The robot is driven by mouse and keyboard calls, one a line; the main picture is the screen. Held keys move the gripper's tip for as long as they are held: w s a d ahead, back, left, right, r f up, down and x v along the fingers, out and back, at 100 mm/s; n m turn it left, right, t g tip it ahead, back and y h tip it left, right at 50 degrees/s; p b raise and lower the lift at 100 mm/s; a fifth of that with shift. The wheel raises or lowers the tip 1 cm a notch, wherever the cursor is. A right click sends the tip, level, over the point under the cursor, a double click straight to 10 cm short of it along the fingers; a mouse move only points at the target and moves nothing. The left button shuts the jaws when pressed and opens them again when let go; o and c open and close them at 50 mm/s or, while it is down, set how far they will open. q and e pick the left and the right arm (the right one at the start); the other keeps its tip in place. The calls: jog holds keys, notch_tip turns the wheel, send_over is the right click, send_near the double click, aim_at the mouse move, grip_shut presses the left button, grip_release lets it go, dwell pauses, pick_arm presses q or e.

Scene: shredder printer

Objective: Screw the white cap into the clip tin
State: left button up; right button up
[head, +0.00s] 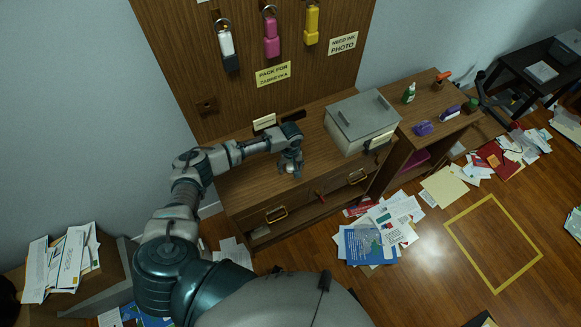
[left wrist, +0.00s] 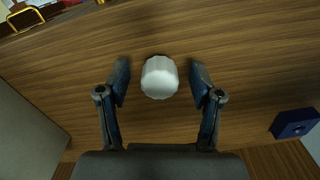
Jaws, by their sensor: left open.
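The white cap (left wrist: 160,77) shows in the left wrist view as a round, ribbed white piece over the wooden cabinet top. In the head view only a small white bit (head: 290,171) of it shows under my left gripper (head: 290,165). My left gripper is open and points down, with one dark finger on each side of the cap in the left wrist view (left wrist: 160,85). Gaps show between both fingers and the cap. I cannot make out the clip tin; whether it is under the cap, I cannot tell. My right gripper is not in view.
A grey lidded box (head: 362,120) stands right of the gripper on the cabinet (head: 255,178). A dark blue object (left wrist: 294,123) lies behind the gripper, also in the head view (head: 293,115). Papers (head: 385,235) litter the floor.

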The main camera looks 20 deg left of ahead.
pick_arm(q)
jog(key=shift+f, duration=0.55)
jog(key=shift+c, duration=0.2)
grip_shut()
jog(key=shift+r, duration=0.15)
